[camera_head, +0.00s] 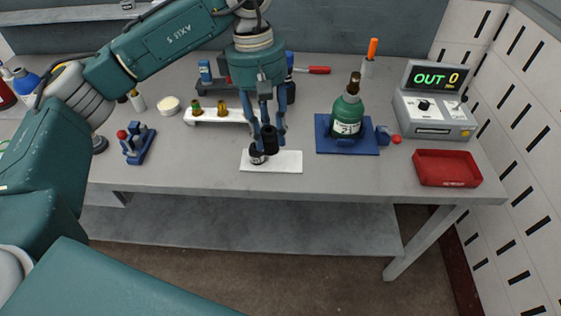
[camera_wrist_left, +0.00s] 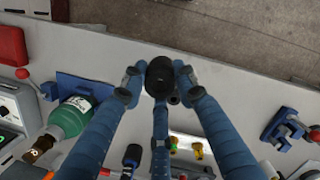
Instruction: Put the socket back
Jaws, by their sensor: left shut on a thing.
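My left gripper (camera_head: 268,133) points down over a white mat (camera_head: 287,160) near the table's front edge. It is shut on a black cylindrical socket (camera_head: 270,142), which also shows between the fingers in the left wrist view (camera_wrist_left: 160,75). A second small dark round piece (camera_head: 257,156) is on the mat, just left of and below the held socket. I cannot tell whether the two touch. The held socket seems to be above the mat, but its lower end is hard to make out. My right gripper is not in view.
A green bottle (camera_head: 346,118) stands on a blue base (camera_head: 368,147), right of the mat. Further right are a red tray (camera_head: 447,168) and a display box reading OUT 0 (camera_head: 435,115). A white rack with fittings (camera_head: 205,116) and a blue fixture (camera_head: 137,143) are left.

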